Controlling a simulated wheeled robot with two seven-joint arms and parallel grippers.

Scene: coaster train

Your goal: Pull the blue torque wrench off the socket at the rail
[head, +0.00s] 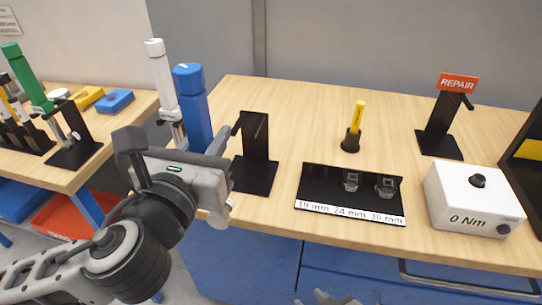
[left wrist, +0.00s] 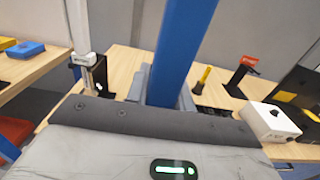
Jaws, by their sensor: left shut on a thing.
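The blue torque wrench (head: 193,105) stands nearly upright, leaning slightly, in the head view. My left gripper (head: 210,150) is shut around its shaft. In the left wrist view the blue shaft (left wrist: 183,45) rises between the fingers. The wrench's lower end is hidden behind my gripper and arm, so I cannot tell whether it touches a socket. No rail shows clearly. Part of my right gripper (head: 337,298) shows at the bottom edge of the head view; its jaw state is unclear.
A white wrench (head: 160,70) stands just behind the blue one. An empty black stand (head: 255,160), a socket tray (head: 325,210) with two clear sockets, a yellow-handled tool (head: 357,117), a REPAIR stand (head: 438,145) and a white tester (head: 455,190) occupy the bench.

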